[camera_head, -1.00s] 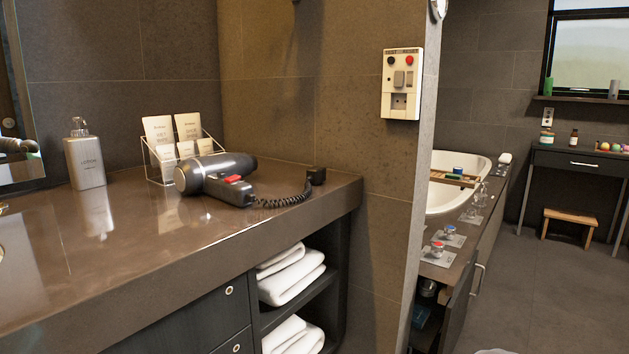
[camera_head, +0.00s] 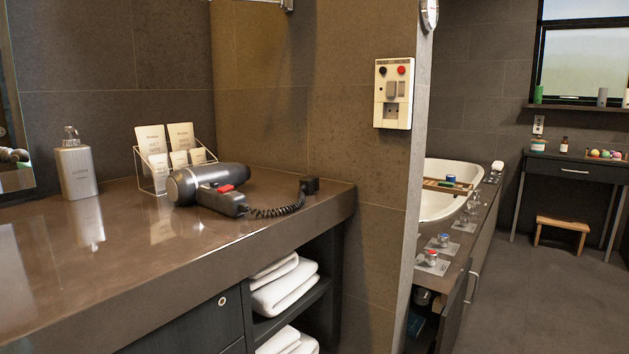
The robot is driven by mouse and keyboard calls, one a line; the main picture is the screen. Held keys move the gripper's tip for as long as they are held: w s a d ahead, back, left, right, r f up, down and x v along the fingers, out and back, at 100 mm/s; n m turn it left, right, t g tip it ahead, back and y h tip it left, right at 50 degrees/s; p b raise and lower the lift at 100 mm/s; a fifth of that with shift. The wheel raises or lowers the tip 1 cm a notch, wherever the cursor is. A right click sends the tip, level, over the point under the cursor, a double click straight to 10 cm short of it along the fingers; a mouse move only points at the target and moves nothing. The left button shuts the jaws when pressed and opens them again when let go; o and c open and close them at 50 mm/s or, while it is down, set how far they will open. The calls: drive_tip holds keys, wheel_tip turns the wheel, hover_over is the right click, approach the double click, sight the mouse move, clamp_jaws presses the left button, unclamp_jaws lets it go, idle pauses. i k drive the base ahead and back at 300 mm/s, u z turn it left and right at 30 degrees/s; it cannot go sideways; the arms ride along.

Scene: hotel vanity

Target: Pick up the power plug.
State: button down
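The power plug (camera_head: 309,185) is a small black block at the end of a coiled black cord (camera_head: 277,211). It rests on the brown vanity counter (camera_head: 130,245) near its right end. The cord runs left to a dark grey hair dryer (camera_head: 212,187) with a red switch, lying on the counter. A cream wall socket panel (camera_head: 393,93) with a black and a red button is on the wall to the right, above counter height. My gripper is not in view.
Folded white towels (camera_head: 283,289) lie on shelves under the counter. A wall corner separates the counter from the bathtub (camera_head: 450,183). Floor (camera_head: 545,300) is open at the right.

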sight(309, 183)
drive_tip(key=z, duration=2.5)
drive_tip(key=k, duration=0.9)
drive_tip(key=u, duration=1.35)
drive_tip(key=i, duration=0.5)
